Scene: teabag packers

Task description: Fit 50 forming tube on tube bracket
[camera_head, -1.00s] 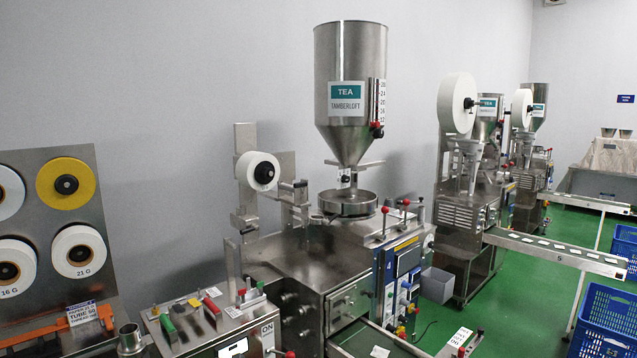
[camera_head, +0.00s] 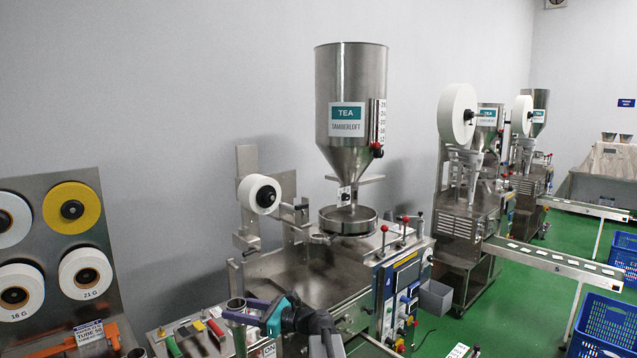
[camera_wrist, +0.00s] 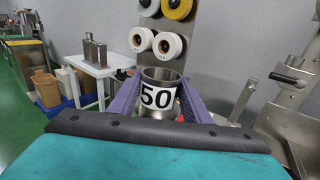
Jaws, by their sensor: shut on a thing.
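The 50 forming tube (camera_wrist: 158,97) is a steel cylinder with a flared open rim and a white label reading 50. My gripper (camera_wrist: 160,84) has its purple fingers shut on both sides of it, and the tube looks upright. In the head view the tube (camera_head: 237,304) shows at the lower middle, in front of the near packing machine, held by my gripper (camera_head: 238,317). A small ring-shaped holder (camera_head: 319,238), possibly the tube bracket, sits left of the machine's round pan. The tube is apart from it.
The machine's steel hopper (camera_head: 350,95) hangs above the round pan (camera_head: 347,221). A white paper roll (camera_head: 260,194) stands left of them. A roll rack (camera_head: 100,215) is farther left.

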